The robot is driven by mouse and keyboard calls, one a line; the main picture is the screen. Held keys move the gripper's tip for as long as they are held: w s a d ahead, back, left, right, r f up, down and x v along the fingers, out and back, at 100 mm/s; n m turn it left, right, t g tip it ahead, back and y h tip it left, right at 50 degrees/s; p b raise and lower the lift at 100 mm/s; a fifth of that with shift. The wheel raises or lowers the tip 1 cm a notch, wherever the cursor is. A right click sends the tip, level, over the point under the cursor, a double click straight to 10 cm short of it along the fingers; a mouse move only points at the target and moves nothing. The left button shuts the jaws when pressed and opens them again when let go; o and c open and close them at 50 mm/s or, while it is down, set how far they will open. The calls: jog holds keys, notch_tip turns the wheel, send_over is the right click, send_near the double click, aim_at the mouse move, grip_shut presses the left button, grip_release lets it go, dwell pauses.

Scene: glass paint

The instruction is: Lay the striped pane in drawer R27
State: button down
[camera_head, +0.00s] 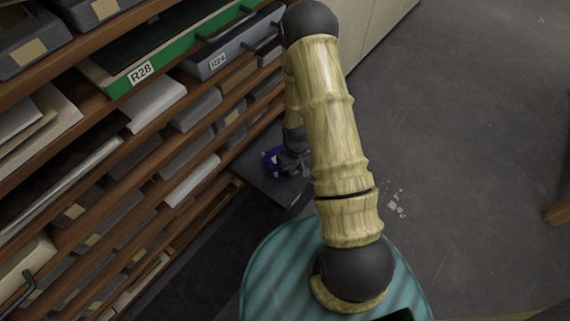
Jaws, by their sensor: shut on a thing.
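My gripper (293,163) is low beside the shelf rack, partly hidden by my own arm. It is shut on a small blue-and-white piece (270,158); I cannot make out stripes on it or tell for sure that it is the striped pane. A dark grey flat drawer or board (257,180) sticks out of the rack just below the gripper. I cannot tell whether the piece touches it. No label R27 is readable. A green-fronted drawer marked R28 (172,60) and a grey drawer marked R24 (232,56) are higher up.
The wooden rack (140,165) fills the left side, with several trays, boxes and panels on its shelves. Pale cabinets (375,35) stand at the top. The grey floor (470,130) on the right is mostly open, with a wooden piece (559,213) at the right edge.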

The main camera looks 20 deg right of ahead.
jog(key=w+a+b, duration=0.2)
jog(key=w+b, duration=0.1)
jog(key=shift+w+a+f, duration=0.2)
jog(key=shift+w+f, duration=0.1)
jog(key=shift+f, duration=0.1)
jog(key=shift+s+f+b, duration=0.1)
jog(key=shift+f+b, duration=0.15)
jog(key=shift+b, duration=0.2)
jog(key=shift+d, duration=0.15)
jog(key=c, duration=1.2)
grip_release()
